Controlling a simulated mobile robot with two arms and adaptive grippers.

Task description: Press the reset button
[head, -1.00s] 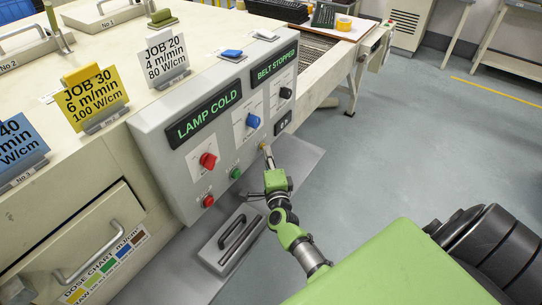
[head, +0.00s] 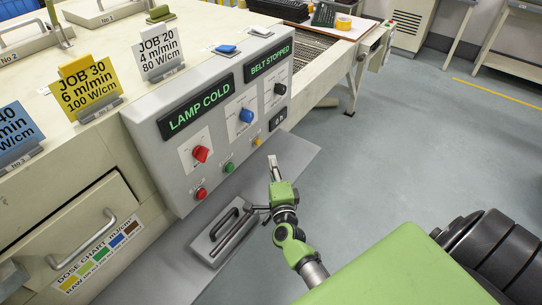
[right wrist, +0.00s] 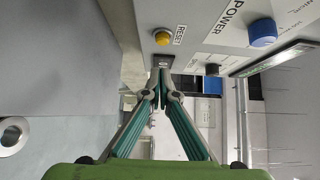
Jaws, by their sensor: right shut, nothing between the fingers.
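The reset button (head: 256,142) is a small yellow button low on the right part of the grey control panel (head: 181,178). In the right wrist view the yellow button (right wrist: 162,38) sits beside a RESET label. My right gripper (head: 272,161) is shut and empty, and its tips are a short way in front of and below the button, apart from it. It also shows in the right wrist view (right wrist: 161,64), with the button just beyond the tips. The panel's displays read LAMP COLD (head: 199,106) and BELT STOPPED (head: 270,62). My left gripper is not in view.
Nearby on the panel are a green button (head: 228,167), a red button (head: 200,193), a red knob (head: 201,154), a blue knob (head: 246,115) and a black knob (head: 279,89). A handled grey plate (head: 222,237) lies below. The floor to the right is open.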

